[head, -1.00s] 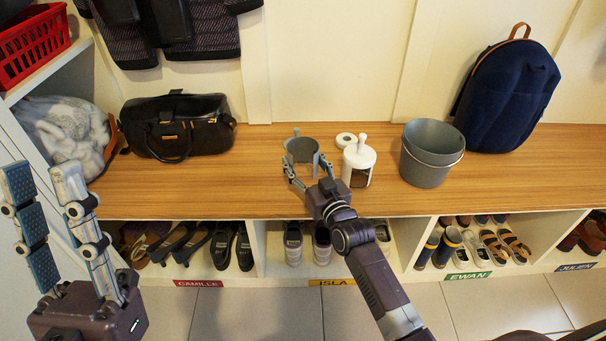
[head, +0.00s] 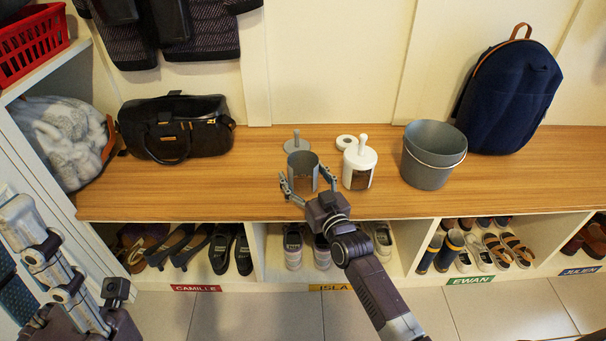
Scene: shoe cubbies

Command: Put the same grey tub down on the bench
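The small grey open tub (head: 302,174) stands upright on the wooden bench (head: 245,205), near the middle. My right gripper (head: 308,184) is in front of it with its fingers spread on either side. The right finger shows a gap to the tub wall, so the gripper looks open. A grey lid with a knob (head: 297,145) lies on the bench just behind the tub.
A grey bucket (head: 428,160) and a navy backpack (head: 510,97) are farther right. A black bag (head: 175,127) is to the left. Bare bench lies between bag and tub.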

